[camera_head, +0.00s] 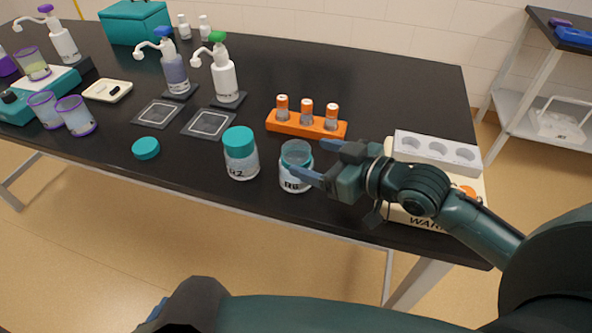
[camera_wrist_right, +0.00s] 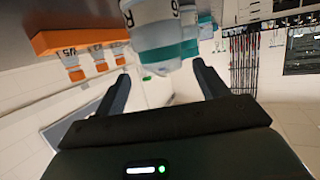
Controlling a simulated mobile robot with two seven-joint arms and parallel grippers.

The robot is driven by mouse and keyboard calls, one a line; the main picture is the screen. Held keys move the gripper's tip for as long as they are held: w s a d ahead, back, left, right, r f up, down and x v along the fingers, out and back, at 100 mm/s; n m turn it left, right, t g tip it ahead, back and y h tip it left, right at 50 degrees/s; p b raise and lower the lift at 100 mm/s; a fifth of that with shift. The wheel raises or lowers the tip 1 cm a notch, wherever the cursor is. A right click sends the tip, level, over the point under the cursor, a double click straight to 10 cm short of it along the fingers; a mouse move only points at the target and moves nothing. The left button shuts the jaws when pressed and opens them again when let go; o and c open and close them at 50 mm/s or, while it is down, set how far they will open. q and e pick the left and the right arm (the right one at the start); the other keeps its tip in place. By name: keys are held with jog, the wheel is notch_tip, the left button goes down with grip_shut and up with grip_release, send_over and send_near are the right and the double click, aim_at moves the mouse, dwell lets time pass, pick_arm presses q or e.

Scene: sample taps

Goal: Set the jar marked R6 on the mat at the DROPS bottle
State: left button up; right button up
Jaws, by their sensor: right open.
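The jar marked R6 (camera_head: 295,181) stands upright and uncapped near the table's front edge; its glass looks clear with a teal tint. My right gripper (camera_head: 309,157) is open beside it, reaching from the right, with one finger across the jar's near side. In the right wrist view the jar (camera_wrist_right: 146,14) is ahead, between the spread fingers (camera_wrist_right: 162,82). Two dark mats with pale square outlines, the left mat (camera_head: 138,112) and the right mat (camera_head: 190,134), lie before a blue-topped bottle (camera_head: 175,74) and a green-topped bottle (camera_head: 224,83). Their labels are unreadable. My left gripper is out of view.
A teal-lidded jar marked R2 (camera_head: 241,165) stands just left of R6. A loose teal lid (camera_head: 145,148) lies further left. An orange rack (camera_head: 283,127) with vials is behind R6. A warmer block (camera_head: 478,180) is at the right. Cups (camera_head: 76,120) stand at the left.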

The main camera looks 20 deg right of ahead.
aim_at(287, 147)
jog(key=shift+w+a+f, duration=0.15)
jog(key=shift+w+a, duration=0.25)
jog(key=shift+w, duration=0.2)
jog(key=x, duration=0.4)
jog(key=shift+w+a+r+p, duration=0.1)
jog(key=shift+a+r+p, duration=0.15)
jog(key=shift+r+p, duration=0.05)
jog(key=shift+w+a+f, duration=0.25)
jog(key=shift+w, duration=0.2)
jog(key=shift+c, duration=0.4)
jog(key=c, duration=1.2)
jog(key=shift+r, duration=0.1)
jog(key=shift+c, duration=1.2)
